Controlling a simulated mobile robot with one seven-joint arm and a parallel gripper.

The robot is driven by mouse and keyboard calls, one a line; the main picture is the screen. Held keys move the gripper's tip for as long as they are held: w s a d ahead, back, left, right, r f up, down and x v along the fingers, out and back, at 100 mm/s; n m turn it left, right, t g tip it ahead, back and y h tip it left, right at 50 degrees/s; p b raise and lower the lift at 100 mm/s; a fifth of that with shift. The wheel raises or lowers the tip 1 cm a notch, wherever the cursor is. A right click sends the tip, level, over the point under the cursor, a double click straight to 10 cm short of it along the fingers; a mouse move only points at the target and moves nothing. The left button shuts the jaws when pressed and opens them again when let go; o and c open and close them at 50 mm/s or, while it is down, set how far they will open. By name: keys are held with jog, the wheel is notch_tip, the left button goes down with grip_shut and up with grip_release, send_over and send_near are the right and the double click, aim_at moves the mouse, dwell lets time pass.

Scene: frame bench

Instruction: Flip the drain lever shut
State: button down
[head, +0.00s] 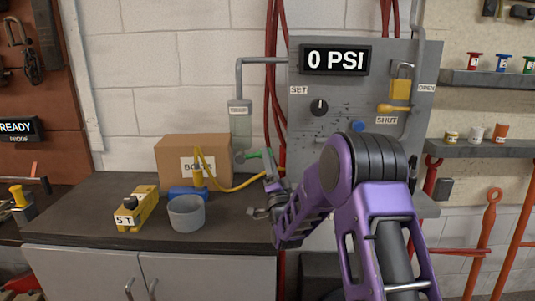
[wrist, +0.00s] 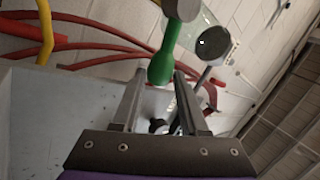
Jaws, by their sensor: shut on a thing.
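The drain lever is a green handle (head: 253,154) at the foot of the clear labelled cylinder (head: 240,124), left of the grey panel. In the wrist view the green handle (wrist: 164,62) hangs from a grey fitting (wrist: 183,8), and its rounded end lies between my fingertips. My gripper (head: 271,160) is at the lever's right end in the head view. In the wrist view my gripper (wrist: 160,76) is shut on the lever's end. The exact finger contact is hard to see.
The grey panel (head: 300,120) carries a 0 PSI display (head: 335,60), a knob (head: 319,107) and a yellow handle (head: 393,108) near the SHUT label. A cardboard box (head: 170,155), grey cup (head: 186,212) and yellow block (head: 137,208) stand on the dark bench. Red hoses (head: 272,60) hang close behind.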

jog(key=shift+a+f+m+t+h, duration=0.15)
jog(key=shift+f+m+h, duration=0.3)
jog(key=shift+m, duration=0.25)
jog(key=shift+f+m+t+h, duration=0.2)
jog(key=shift+f+m+h, duration=0.1)
jog(key=shift+m+h, duration=0.3)
jog(key=shift+a+f+m+t+h, duration=0.15)
jog(key=shift+f+m+h, duration=0.25)
jog(key=shift+m, duration=0.4)
jog(key=shift+c, duration=2.2)
grip_release()
jog(key=shift+d+r, duration=0.1)
jog(key=shift+r, duration=0.05)
jog(key=shift+s, duration=0.1)
